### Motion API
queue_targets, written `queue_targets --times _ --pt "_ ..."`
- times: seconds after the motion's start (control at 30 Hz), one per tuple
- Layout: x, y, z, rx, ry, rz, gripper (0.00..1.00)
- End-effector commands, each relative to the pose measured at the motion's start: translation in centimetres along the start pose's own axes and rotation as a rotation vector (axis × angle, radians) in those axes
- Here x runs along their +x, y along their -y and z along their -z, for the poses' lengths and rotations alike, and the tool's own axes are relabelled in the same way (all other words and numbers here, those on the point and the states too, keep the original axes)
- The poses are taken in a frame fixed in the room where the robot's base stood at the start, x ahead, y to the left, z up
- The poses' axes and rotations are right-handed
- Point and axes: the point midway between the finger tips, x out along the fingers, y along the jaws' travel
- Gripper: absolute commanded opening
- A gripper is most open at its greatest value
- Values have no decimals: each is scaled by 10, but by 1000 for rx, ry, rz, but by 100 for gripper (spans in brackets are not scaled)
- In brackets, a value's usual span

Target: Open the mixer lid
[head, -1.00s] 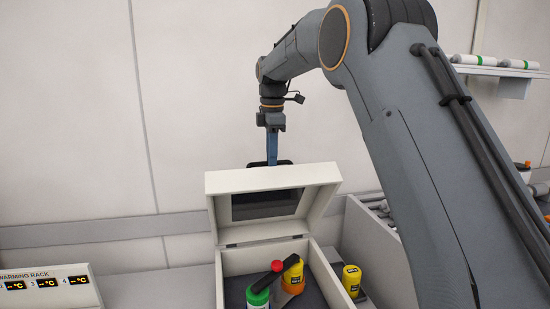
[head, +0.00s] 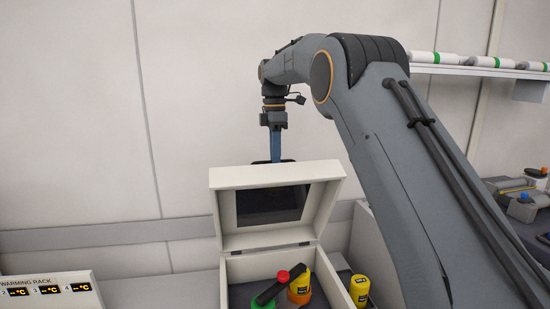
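The mixer lid (head: 229,180) is a white, box-shaped cover with a dark window. It stands raised and tilted back on its hinges. The mixer body (head: 235,268) is a white box below it, with an open top. Inside are a bottle with a green cap, a yellow and orange bottle and a dark bar with a red knob. My gripper (head: 274,158) points down behind the lid's upper edge. Its fingertips are mostly hidden by the lid, so I cannot see whether they touch it or whether they are open.
A yellow bottle (head: 359,288) stands right of the mixer. A warming rack panel (head: 50,291) is at the lower left. A shelf with white tubes (head: 480,71) is at the upper right, and tools (head: 525,195) lie below it. The wall is close behind the lid.

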Motion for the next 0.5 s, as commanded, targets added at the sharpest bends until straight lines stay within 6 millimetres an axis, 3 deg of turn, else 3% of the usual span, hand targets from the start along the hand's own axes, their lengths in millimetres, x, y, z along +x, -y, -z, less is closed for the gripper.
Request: queue_targets --times 0.1,0.5 --pt "4 0 0 0 1 7 31" --pt "0 0 1 -1 0 1 31"
